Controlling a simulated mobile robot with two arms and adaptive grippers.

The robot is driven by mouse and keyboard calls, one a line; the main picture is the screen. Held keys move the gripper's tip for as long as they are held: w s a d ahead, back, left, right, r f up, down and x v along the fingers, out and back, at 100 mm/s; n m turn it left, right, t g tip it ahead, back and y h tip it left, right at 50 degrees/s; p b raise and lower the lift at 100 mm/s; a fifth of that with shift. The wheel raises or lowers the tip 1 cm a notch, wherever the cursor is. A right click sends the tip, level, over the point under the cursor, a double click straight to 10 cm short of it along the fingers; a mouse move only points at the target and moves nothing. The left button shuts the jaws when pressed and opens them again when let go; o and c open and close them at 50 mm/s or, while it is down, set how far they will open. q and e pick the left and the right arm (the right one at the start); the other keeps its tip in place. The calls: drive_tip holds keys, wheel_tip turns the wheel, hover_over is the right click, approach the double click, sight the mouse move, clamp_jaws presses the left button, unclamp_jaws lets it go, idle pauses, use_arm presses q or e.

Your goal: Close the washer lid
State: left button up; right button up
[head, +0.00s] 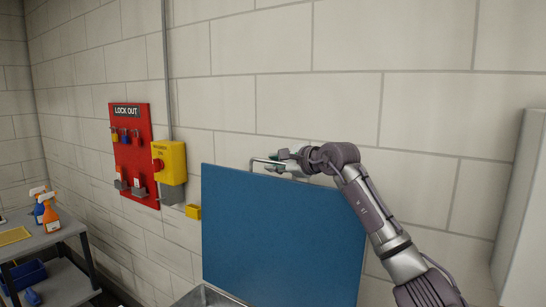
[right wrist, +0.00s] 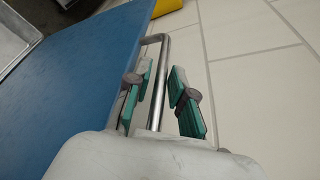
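The washer lid (head: 280,240) is a blue panel standing raised, close to upright, in front of the wall. A metal bar handle (head: 262,160) shows above its top edge. My right gripper (head: 284,156) is at this handle, partly turned away in the head view. In the right wrist view, the handle (right wrist: 160,85) runs between the two green-padded fingers of my right gripper (right wrist: 162,102). The fingers are open, with a gap visible on each side of the bar. The lid (right wrist: 80,85) lies to the left of the fingers there. My left gripper is out of view.
A metal basin edge (head: 207,296) shows below the lid. A red lock-out board (head: 134,170) and a yellow switch box (head: 171,161) are on the wall at left. A shelf cart with spray bottles (head: 50,214) stands far left. A pale cabinet (head: 525,215) stands at right.

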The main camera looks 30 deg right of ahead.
drive_tip(key=shift+w+a+f, duration=0.1)
drive_tip(key=shift+w+a, duration=0.1)
drive_tip(key=shift+w, duration=0.25)
clamp_jaws()
